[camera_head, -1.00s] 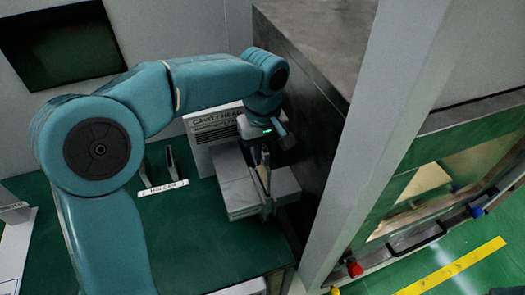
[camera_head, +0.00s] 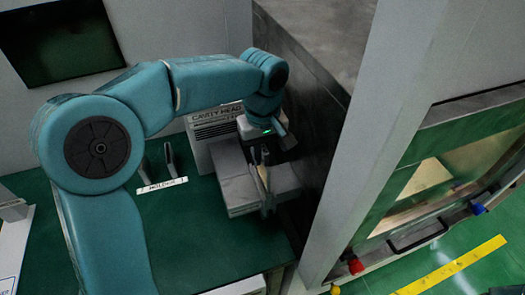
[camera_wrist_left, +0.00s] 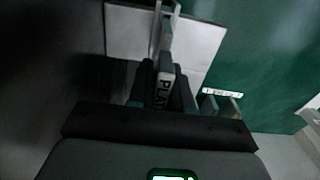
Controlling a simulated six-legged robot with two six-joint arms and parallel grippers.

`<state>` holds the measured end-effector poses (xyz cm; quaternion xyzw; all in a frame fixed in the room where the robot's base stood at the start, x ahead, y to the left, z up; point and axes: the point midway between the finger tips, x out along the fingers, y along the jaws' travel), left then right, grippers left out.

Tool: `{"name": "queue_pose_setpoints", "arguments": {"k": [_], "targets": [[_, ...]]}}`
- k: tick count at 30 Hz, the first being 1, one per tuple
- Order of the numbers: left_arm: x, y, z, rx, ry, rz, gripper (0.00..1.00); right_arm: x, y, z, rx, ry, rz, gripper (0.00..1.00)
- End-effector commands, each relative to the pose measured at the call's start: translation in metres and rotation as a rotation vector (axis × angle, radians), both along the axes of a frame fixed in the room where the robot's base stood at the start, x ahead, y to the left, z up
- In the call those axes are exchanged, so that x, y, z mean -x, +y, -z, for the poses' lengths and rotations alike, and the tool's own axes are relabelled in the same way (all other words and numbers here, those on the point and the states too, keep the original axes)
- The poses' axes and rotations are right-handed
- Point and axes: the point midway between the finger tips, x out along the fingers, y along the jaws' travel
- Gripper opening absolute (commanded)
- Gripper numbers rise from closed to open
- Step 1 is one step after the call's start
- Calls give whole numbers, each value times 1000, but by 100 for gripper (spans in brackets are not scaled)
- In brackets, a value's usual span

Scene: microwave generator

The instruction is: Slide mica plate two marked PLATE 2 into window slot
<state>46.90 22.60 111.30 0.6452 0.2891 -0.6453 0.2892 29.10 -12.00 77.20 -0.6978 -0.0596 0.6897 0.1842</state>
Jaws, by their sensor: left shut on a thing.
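My left gripper (camera_head: 263,168) points down beside the dark cavity wall, over a pale grey block (camera_head: 236,188) below the CAVITY HEAD panel (camera_head: 217,120). The rest of the label is hidden. In the wrist view, pale grey surfaces (camera_wrist_left: 200,50) lie on both sides of the plate. I cannot tell whether the plate's lower edge is in a slot. My right gripper is not in view.
A holder with a white label (camera_head: 162,185) and upright dark pieces stands left of the block on the green bench (camera_head: 190,240). The dark cavity box (camera_head: 315,100) rises close to the gripper's right. A grey post (camera_head: 375,130) stands further right.

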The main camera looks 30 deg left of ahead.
Motion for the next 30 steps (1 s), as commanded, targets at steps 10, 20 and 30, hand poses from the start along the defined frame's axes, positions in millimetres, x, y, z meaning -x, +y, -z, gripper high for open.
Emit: {"name": "queue_pose_setpoints", "arguments": {"k": [10, 20, 30], "targets": [[0, 0, 8, 0, 0, 0, 0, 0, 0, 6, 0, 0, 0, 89], [0, 0, 15, 0, 0, 0, 0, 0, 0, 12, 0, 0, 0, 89], [0, 0, 27, -1, 1, 0, 0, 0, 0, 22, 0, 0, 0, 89]]}}
